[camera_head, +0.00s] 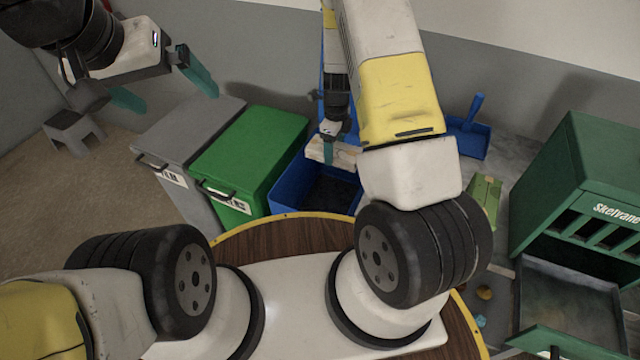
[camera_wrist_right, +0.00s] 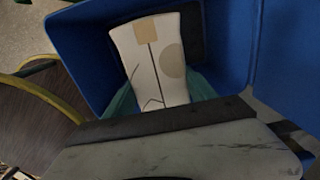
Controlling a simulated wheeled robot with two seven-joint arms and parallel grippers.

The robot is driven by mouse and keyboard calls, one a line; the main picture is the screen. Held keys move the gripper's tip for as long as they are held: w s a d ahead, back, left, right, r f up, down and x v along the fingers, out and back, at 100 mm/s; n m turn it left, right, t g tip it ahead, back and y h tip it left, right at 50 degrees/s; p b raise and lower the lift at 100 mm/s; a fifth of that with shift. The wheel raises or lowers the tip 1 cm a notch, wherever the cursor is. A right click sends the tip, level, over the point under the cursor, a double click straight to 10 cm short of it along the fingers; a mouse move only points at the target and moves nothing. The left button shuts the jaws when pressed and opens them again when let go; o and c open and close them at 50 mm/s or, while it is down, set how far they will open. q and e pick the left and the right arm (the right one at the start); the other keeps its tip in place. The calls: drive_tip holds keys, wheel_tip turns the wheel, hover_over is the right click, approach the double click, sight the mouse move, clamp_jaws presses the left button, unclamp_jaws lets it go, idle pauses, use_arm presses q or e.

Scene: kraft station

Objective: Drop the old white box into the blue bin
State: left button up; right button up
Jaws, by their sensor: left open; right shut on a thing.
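The old white box (camera_head: 333,152) is in my right gripper (camera_head: 330,146), held above the opening of the blue bin (camera_head: 291,190). In the right wrist view the white box (camera_wrist_right: 148,62) shows a tan patch, a thin dark line and a round stain. The teal fingers of the right gripper (camera_wrist_right: 158,98) lie on either side of it, and the walls of the blue bin (camera_wrist_right: 78,50) surround it in the picture. The bin's dark inside is partly hidden by the box and my arm. My left gripper (camera_head: 162,88) is open and empty at the upper left, away from the bins.
A green lidded bin (camera_head: 250,150) and a grey lidded bin (camera_head: 188,130) stand left of the blue bin. A small grey stool (camera_head: 75,130) is at the far left. A blue dustpan (camera_head: 470,135) lies behind my right arm. A green cabinet (camera_head: 575,185) stands at the right.

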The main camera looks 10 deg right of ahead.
drive_tip(key=shift+f, duration=2.7)
drive_tip(key=o, duration=1.6)
drive_tip(key=shift+r, duration=3.9)
